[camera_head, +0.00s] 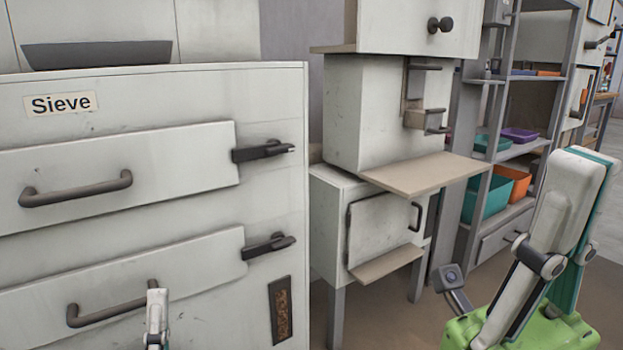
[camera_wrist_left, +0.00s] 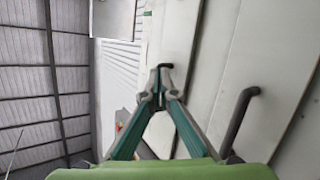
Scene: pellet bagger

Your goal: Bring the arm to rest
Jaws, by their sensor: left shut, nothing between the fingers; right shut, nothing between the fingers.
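My left gripper (camera_head: 157,305) shows only by its fingertips at the bottom of the head view, in front of the sieve cabinet's lower drawer. In the left wrist view its teal and grey fingers (camera_wrist_left: 160,88) come together with nothing between them.
The sieve cabinet (camera_head: 280,95) has an upper handle (camera_head: 76,190), a lower handle (camera_head: 110,304), and dark latches (camera_head: 264,151). Both drawers look shut. A white machine with a tan shelf (camera_head: 425,172) stands beside it. A rack with teal and orange bins (camera_head: 515,182) stands behind my right gripper.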

